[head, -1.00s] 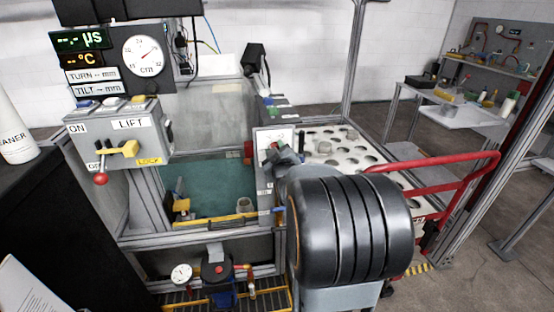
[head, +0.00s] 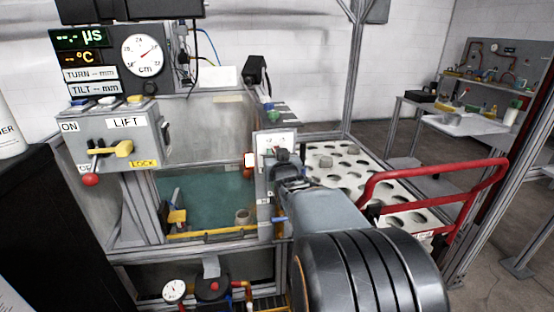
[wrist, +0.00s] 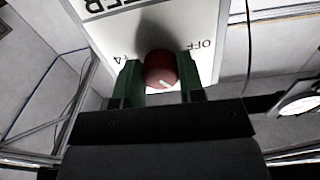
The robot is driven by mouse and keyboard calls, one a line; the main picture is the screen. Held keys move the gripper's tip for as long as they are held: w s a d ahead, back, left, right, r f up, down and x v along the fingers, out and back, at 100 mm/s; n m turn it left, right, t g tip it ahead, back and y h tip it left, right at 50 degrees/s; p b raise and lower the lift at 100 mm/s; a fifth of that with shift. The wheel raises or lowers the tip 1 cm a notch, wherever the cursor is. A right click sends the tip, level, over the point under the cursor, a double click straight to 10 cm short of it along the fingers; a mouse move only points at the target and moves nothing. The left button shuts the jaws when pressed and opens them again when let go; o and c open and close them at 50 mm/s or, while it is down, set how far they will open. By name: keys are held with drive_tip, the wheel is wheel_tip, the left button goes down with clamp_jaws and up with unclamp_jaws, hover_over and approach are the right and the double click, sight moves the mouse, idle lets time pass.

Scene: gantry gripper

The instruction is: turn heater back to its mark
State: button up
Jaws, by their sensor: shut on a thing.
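The heater knob (wrist: 162,72) is red with a white pointer line. It sits on a white panel (wrist: 205,18) whose visible lettering includes "OFF" and "4"; the panel appears upside down in the wrist view. The panel also shows in the head view (head: 268,140), on a post at the tank's right edge. My gripper (wrist: 160,82) is shut on the knob, with one green finger on each side. In the head view my gripper (head: 283,158) is at the panel and hides most of the knob. I cannot make out a separate mark.
The water tank (head: 205,200) lies left of the panel. A grey LIFT box (head: 118,140) with a yellow lever stands further left. A white perforated rack (head: 345,175) and a red cart handle (head: 440,180) are on the right.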

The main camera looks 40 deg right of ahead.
drive_tip(key=shift+r, duration=0.1)
idle(0.5)
drive_tip(key=o, duration=0.9)
